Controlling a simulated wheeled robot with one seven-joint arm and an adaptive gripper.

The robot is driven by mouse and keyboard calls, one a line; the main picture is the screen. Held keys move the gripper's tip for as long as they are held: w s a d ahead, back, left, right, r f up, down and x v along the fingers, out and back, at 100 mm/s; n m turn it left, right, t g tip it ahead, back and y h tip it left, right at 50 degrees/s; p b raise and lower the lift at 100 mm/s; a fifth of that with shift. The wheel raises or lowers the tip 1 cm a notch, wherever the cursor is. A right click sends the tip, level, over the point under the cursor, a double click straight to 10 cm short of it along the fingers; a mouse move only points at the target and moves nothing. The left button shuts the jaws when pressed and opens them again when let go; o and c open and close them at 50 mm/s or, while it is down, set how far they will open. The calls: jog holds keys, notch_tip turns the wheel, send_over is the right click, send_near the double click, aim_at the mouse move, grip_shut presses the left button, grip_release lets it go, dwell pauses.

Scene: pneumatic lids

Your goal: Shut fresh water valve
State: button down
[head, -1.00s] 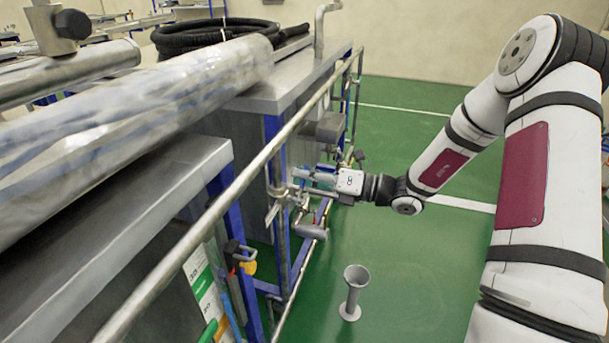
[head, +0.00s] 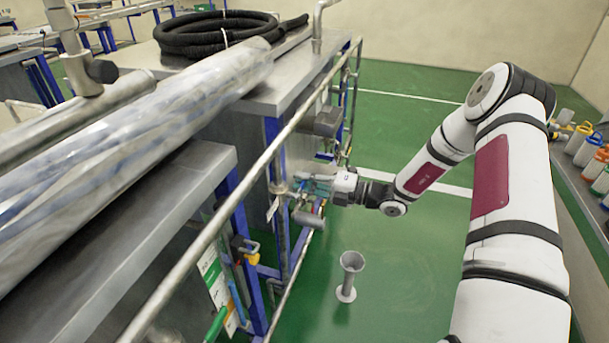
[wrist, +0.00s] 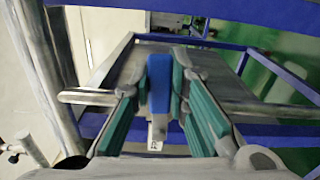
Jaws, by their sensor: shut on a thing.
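A blue valve handle (wrist: 158,88) stands between the two teal-padded fingers in the wrist view. My gripper (wrist: 169,78) is shut on it; the handle's far end and the valve body are partly hidden. A small white tag (wrist: 156,130) shows below the handle. In the head view my gripper (head: 312,180) is at the pipework on the side of the steel tank (head: 290,85), and the handle is too small there to make out clearly.
A long metal rail (head: 240,185) runs along the tank side near my gripper. A grey funnel-topped stand (head: 349,275) is on the green floor below. Coloured bottles (head: 590,150) stand on a shelf at the right. Floor between them is clear.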

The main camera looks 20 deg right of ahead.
jog(key=shift+f+m, duration=0.35)
jog(key=shift+m, duration=0.25)
jog(key=c, duration=1.5)
grip_release()
jog(key=v, duration=1.2)
